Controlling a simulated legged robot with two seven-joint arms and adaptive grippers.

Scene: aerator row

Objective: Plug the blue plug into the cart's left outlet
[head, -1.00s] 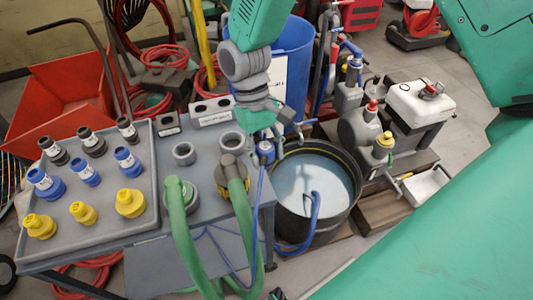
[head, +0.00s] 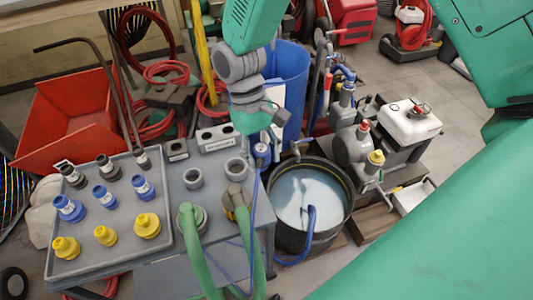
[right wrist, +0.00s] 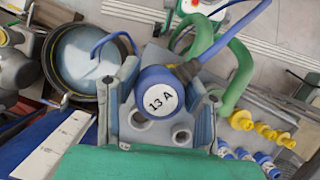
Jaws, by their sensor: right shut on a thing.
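The blue plug (right wrist: 158,92), its round face marked "13 A", sits between the fingers of my right gripper (head: 257,124). In the head view only a small blue part of it (head: 261,150) shows below the fingers. A blue cable hangs from it. The gripper is shut on it, above the cart's back right edge and right of the outlets. The cart's left outlet (head: 193,179) is an open grey round socket on the grey top. A similar open socket (head: 237,169) stands to its right. The plug is apart from both. My left gripper is not in view.
Two plugs with green hoses (head: 192,219) stand in front of the open sockets. A tray (head: 110,250) of black, blue and yellow plugs lies left. A labelled grey block (head: 217,138) is behind. A black tub of water (head: 310,200) and a blue bin (head: 290,75) stand right.

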